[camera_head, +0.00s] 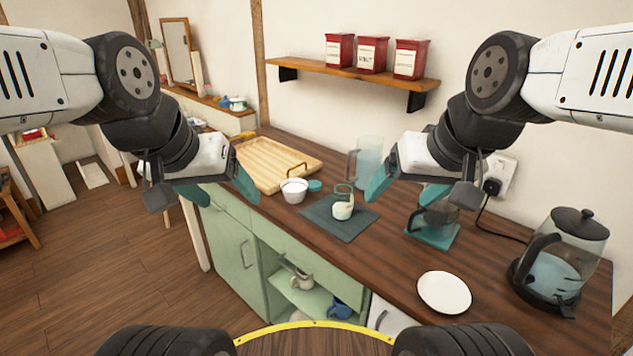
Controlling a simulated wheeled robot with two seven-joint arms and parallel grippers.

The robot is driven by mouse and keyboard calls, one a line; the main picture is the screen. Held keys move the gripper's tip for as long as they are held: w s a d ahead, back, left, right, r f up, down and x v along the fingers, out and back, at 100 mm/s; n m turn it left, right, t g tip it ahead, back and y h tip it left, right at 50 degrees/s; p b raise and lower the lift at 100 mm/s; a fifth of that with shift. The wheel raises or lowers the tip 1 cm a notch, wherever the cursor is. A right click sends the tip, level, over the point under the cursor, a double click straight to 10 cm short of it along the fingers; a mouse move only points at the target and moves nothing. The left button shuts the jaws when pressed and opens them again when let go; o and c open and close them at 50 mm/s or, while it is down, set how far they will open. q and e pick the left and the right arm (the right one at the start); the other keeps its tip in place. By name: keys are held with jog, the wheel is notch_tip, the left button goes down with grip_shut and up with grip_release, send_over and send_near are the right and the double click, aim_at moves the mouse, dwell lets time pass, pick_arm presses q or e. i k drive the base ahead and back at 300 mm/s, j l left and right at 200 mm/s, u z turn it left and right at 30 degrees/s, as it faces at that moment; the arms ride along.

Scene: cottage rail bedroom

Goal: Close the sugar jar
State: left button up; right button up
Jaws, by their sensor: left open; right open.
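A small white open-topped pot (293,192), which looks like the sugar jar, stands on the wooden counter in front of the tray. A flat teal disc, seemingly its lid (315,186), lies on the counter just to its right, apart from the pot's opening. My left gripper (208,194) is open and empty, left of the pot and above the counter's front edge. My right gripper (416,194) is open and empty, above the counter to the right of the pot and lid. The inside of the pot is too small to make out.
A dark mat (320,222) holds a small pale jug (343,210). A wooden tray (278,160), a clear pitcher (369,160), a coffee maker on a teal base (432,238), a white plate (444,292) and a glass kettle (562,265) stand around. A shelf with red canisters (373,55) hangs above.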

aim_at(343, 193)
jog(key=i+j+z, duration=0.2)
jog(key=z, duration=0.2)
jog(key=i+j+z, duration=0.2)
jog(key=z, duration=0.2)
jog(key=i+j+z, duration=0.15)
jog(key=j+z, duration=0.25)
